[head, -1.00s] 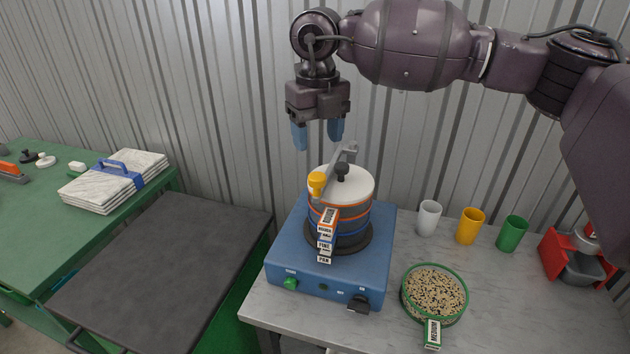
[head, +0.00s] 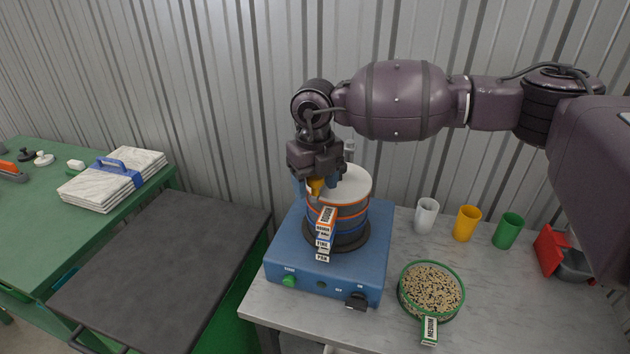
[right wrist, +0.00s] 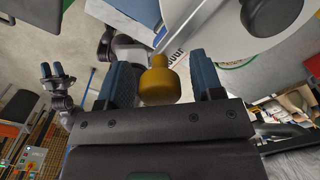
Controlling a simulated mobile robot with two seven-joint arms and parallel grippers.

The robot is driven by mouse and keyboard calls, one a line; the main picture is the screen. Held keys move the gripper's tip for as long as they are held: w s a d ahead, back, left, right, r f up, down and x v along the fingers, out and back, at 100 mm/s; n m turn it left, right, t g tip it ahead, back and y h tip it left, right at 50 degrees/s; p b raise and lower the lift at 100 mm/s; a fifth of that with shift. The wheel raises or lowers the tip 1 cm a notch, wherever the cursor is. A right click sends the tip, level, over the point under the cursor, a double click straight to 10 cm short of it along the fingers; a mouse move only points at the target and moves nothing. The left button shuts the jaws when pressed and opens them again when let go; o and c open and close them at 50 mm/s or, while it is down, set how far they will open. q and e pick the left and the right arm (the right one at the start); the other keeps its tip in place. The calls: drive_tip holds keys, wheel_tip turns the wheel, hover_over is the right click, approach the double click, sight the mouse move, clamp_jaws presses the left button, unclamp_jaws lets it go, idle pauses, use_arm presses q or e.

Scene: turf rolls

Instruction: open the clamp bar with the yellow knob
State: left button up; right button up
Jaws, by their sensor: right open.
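The yellow knob (head: 316,187) sits at the front end of the clamp bar, above the sieve stack (head: 350,212) on the blue shaker. My right gripper (head: 315,186) is open and lowered over the knob. In the right wrist view the knob (right wrist: 158,82) stands between the two blue fingers (right wrist: 163,82), with a gap visible on each side. The grey clamp bar (right wrist: 190,22) runs away from it across the white lid (right wrist: 222,40). In the head view my arm hides most of the bar. My left gripper (right wrist: 58,70) shows small in the right wrist view, its fingers apart.
The blue shaker base (head: 300,258) has a green button and black switch in front. A green-rimmed sieve of grains (head: 432,290) and white, orange and green cups (head: 467,223) stand to its right. A dark flat platform (head: 165,260) lies left.

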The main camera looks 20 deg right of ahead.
drive_tip(key=shift+c, duration=0.3)
clamp_jaws()
drive_tip(key=shift+w+a, duration=0.1)
